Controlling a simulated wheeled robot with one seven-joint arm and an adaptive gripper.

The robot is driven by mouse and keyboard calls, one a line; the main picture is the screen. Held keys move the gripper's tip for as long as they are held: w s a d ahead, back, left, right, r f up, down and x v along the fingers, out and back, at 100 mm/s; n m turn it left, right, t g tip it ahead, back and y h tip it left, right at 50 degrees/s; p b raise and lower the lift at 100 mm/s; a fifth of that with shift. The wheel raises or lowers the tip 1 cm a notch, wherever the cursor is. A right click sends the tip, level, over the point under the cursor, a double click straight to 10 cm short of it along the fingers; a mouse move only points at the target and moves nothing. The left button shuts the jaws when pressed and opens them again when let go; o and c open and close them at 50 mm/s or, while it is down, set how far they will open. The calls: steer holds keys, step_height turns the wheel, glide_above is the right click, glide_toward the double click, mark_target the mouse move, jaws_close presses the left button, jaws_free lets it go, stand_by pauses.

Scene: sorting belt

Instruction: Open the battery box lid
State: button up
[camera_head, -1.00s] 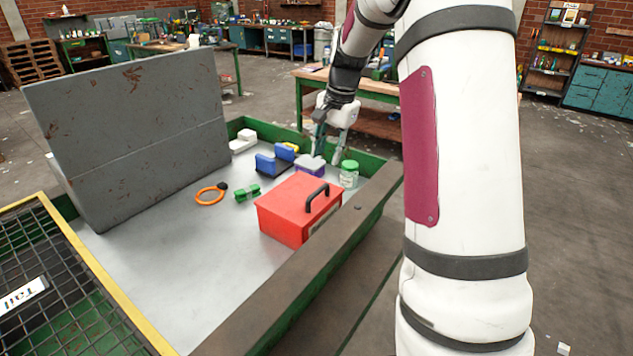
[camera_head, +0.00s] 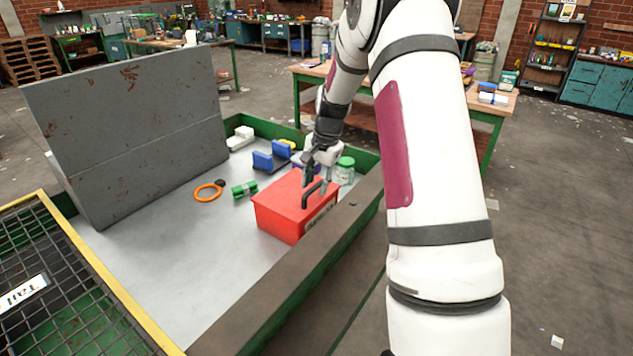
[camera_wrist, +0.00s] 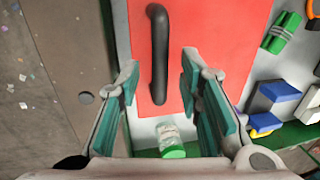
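The red battery box (camera_head: 283,215) stands on the metal tray of the belt with its lid shut. A black handle (camera_head: 312,194) is fixed on the lid near the right side. My gripper (camera_head: 315,172) is just above the box's far right part, behind the handle. In the wrist view the red lid (camera_wrist: 210,35) fills the upper middle. The handle (camera_wrist: 159,55) runs lengthwise there, ahead of and between the two fingers. My gripper (camera_wrist: 160,85) is open, and nothing is between its pads that I can see gripped.
A green-lidded jar (camera_head: 345,170) stands just behind the box; it also shows in the wrist view (camera_wrist: 170,140). A green bundle (camera_head: 245,188), an orange ring (camera_head: 208,191) and a blue holder (camera_head: 271,160) lie left. A rim (camera_head: 340,220) borders the right.

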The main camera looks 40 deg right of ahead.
jaws_close()
steer(key=shift+r, duration=0.1)
